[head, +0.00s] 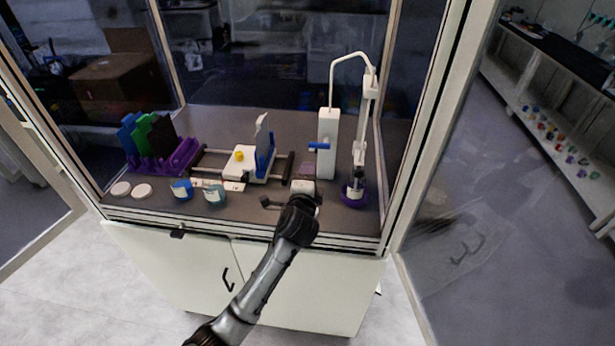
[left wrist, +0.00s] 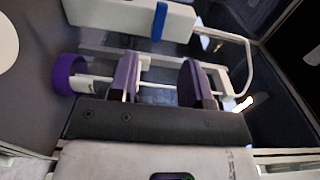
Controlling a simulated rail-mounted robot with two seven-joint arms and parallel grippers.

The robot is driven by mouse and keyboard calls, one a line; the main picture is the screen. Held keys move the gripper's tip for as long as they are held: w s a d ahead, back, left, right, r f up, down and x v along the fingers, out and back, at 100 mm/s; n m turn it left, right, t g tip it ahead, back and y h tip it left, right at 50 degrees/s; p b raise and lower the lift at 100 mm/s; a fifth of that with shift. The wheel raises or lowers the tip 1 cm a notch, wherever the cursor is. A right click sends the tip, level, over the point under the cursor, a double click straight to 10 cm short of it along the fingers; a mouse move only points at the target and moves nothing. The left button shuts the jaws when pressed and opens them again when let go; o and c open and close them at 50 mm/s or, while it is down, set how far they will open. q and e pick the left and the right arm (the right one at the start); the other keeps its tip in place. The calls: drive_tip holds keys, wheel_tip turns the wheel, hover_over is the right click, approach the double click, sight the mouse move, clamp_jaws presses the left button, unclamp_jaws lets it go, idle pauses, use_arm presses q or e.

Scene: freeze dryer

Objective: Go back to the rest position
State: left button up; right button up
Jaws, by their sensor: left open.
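My left gripper (head: 291,200) is over the front edge of the bench inside the cabinet, its arm reaching in from the lower middle of the head view. In the left wrist view its two purple-padded fingers (left wrist: 160,84) stand apart, with nothing seen held between them. The white stand with a blue lever (head: 327,145) is just beyond it, and also shows at the top of the left wrist view (left wrist: 130,17). My right gripper is in neither view.
A tall white apparatus (head: 364,125) in a purple base (head: 353,194) stands to the right. Glass walls and posts border the bench.

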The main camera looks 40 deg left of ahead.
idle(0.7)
use_arm(q)
drive_tip(key=s+d+f+n+g+h, duration=0.3)
drive_tip(key=s+d+f+n+h, duration=0.25)
drive_tip(key=s+d, duration=0.45)
drive_tip(key=s+d+f+n+g+h, duration=0.45)
drive_tip(key=s+d+f, duration=0.2)
drive_tip(key=s, duration=0.55)
drive_tip(key=s+d+f+m+g, duration=0.1)
drive_tip(key=s+f+g, duration=0.1)
drive_tip(key=s+f, duration=0.45)
drive_tip(key=s+d+f+g, duration=0.1)
drive_tip(key=s+f+g, duration=0.15)
drive_tip(key=s, duration=0.75)
wheel_tip(320, 180, up, 22)
drive_tip(key=p, duration=2.2)
drive_tip(key=shift+w+d+t+h, duration=0.15)
drive_tip(key=shift+w+t+h, duration=0.15)
drive_tip(key=shift+w+t, duration=0.15)
